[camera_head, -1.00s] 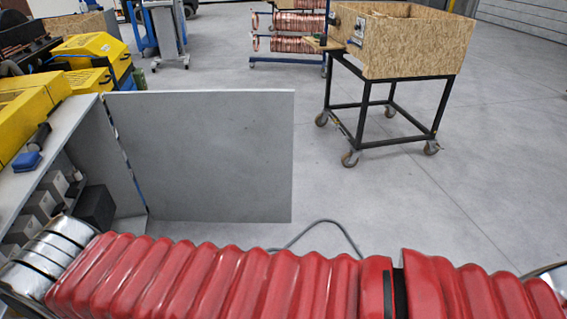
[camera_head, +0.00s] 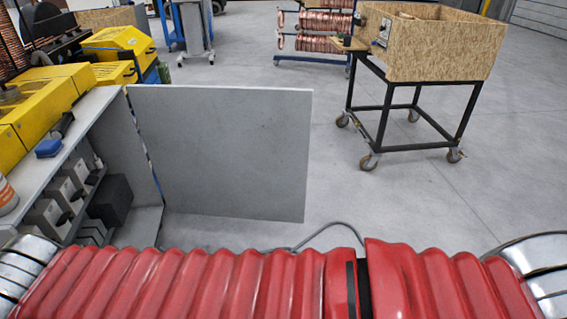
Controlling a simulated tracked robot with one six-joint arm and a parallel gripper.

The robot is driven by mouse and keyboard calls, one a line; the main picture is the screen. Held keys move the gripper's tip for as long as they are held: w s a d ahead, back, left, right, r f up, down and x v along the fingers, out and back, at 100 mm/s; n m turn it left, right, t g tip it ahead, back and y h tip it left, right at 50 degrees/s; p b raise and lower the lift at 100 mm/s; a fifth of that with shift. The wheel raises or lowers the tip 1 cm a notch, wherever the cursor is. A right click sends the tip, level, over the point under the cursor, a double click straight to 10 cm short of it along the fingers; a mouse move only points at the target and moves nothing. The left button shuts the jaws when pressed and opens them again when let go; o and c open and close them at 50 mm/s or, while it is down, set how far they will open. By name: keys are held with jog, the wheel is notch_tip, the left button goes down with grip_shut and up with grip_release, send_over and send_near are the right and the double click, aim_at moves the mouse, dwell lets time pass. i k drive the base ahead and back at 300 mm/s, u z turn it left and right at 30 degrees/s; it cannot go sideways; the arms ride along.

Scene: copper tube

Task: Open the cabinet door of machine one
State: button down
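The cabinet door (camera_head: 222,150) is a flat grey panel. It stands swung out wide from the cabinet (camera_head: 92,120) at the left, hinged along the cabinet's far upright edge. The open cabinet front shows a shelf and several grey and dark boxes (camera_head: 108,198) inside. My arm, in a red ribbed sleeve, crosses the bottom of the picture in front of the door's lower area. A gap of floor shows between the arm and the door's bottom edge. My gripper is outside the picture.
Yellow machines (camera_head: 45,97) stand on and behind the cabinet top. A wooden box (camera_head: 435,45) on a black wheeled frame (camera_head: 410,120) stands at the right. A copper coil rack (camera_head: 315,35) is at the back. A cable (camera_head: 330,228) lies on the floor. Floor right of the door is clear.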

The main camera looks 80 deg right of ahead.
aim_at(229, 151)
jog(key=u, duration=1.55)
jog(key=k, duration=2.8)
jog(key=z, duration=0.65)
